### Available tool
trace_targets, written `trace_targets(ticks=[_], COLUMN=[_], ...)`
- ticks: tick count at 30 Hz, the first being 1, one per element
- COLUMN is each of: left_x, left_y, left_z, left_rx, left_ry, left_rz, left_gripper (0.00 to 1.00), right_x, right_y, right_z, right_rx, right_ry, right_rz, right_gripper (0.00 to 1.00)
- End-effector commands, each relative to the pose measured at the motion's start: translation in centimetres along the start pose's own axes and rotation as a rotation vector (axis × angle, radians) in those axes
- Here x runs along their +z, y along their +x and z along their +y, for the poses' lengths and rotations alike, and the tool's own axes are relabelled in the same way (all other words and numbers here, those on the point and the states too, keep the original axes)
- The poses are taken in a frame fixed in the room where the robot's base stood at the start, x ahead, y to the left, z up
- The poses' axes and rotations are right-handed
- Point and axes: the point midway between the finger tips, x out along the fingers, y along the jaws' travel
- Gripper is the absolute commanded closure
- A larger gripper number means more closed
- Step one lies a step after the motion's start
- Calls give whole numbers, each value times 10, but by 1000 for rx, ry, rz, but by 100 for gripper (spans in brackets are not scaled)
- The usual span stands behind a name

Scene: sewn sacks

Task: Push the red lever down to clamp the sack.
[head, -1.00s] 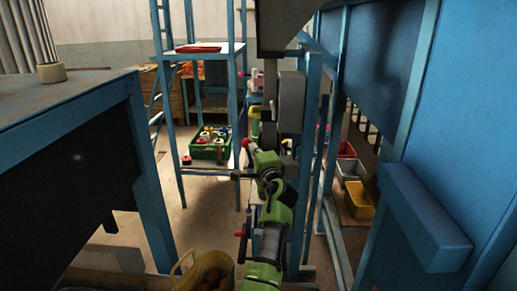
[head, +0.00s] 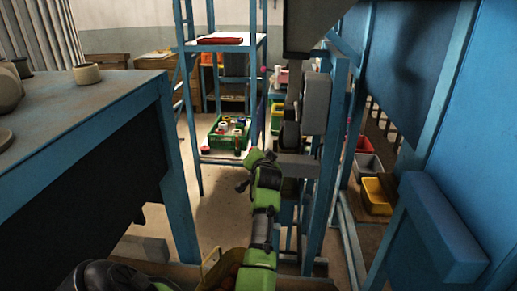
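I cannot make out the red lever or the sack. A grey machine head (head: 315,103) with a dark part hanging beside it stands on a blue frame in the middle of the head view. My green and black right arm reaches up from the bottom centre to just in front of this machine. My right gripper is near the arm's far end; its fingers are too small and dark to read. My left arm shows only as green and black links at the bottom left, and its gripper is not in view.
A blue table (head: 120,92) with a tape roll (head: 87,73) fills the left. A shelf (head: 222,157) with a green crate (head: 229,131) stands behind. Blue panels block the right, near a yellow bin (head: 376,196).

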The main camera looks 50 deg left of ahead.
Motion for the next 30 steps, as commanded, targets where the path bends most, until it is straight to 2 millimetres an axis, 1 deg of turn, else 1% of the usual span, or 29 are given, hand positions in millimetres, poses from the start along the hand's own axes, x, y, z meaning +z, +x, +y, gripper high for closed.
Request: trace_targets(ticks=[8,22,27,30], left_x=[5,6,5,0], left_y=[2,2,2,1], left_z=[4,4,4,0], left_rx=[-1,-2,-2,-2], left_ry=[9,9,9,9], left_rz=[0,0,0,1], left_gripper=[100,100,100,100], right_x=[0,0,0,-1], right_y=[-2,-3,-3,-9], right_z=[0,2,2,2], right_rx=[0,2,2,2], right_ry=[0,-1,-1,-1], right_rz=[0,0,0,0], right_gripper=[82,82,82,82])
